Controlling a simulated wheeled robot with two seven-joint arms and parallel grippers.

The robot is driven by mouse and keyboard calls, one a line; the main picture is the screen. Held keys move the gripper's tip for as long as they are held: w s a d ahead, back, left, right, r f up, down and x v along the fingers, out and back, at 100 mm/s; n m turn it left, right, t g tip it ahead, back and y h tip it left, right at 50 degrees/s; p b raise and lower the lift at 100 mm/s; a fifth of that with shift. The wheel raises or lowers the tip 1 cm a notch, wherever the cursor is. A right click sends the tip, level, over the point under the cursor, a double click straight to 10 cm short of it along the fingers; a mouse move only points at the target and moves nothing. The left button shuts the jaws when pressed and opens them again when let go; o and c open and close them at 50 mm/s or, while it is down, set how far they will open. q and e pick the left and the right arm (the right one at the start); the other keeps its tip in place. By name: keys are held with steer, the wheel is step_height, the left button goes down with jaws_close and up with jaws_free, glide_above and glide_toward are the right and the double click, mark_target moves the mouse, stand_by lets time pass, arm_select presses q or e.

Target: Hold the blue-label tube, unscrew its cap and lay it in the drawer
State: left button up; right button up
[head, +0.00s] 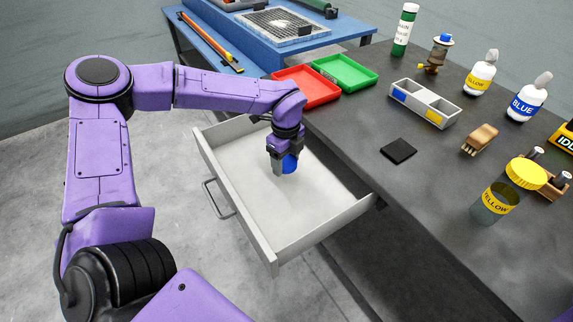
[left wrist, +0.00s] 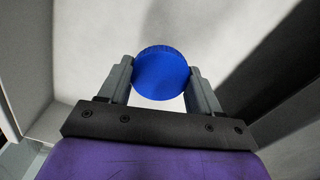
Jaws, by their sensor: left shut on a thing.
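My left gripper (head: 285,166) points down over the open drawer (head: 318,192) in the head view. It is shut on a round blue cap (head: 291,163). In the left wrist view the blue cap (left wrist: 161,73) sits between both fingers of my left gripper (left wrist: 160,78), with the pale drawer floor behind it. I cannot tell whether the cap touches the floor. The drawer is pulled out and looks empty otherwise. No tube with a blue label shows in either view. My right gripper is not in view.
The dark bench (head: 350,121) holds a yellow-label jar (head: 505,192), a two-compartment grey box (head: 424,103), a black pad (head: 398,151), a wooden brush (head: 480,139) and a BLUE bottle (head: 527,103). Red (head: 306,88) and green (head: 345,73) trays stand near the drawer.

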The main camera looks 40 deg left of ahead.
mark_target(286, 168)
arm_select(q)
steer(key=shift+w+a+f, duration=0.25)
steer(key=shift+w+f, duration=0.1)
steer(key=shift+f, duration=0.15)
steer(key=shift+w+a+f, duration=0.25)
steer(key=shift+w+f, duration=0.05)
steer(key=shift+f, duration=0.2)
steer(key=shift+w+a+f, duration=0.1)
steer(key=shift+f, duration=0.8)
steer(key=shift+w+a+f, duration=0.1)
steer(key=shift+f, duration=1)
steer(key=o, duration=1.2)
step_height(286, 168, up, 12)
steer(key=shift+r, duration=0.25)
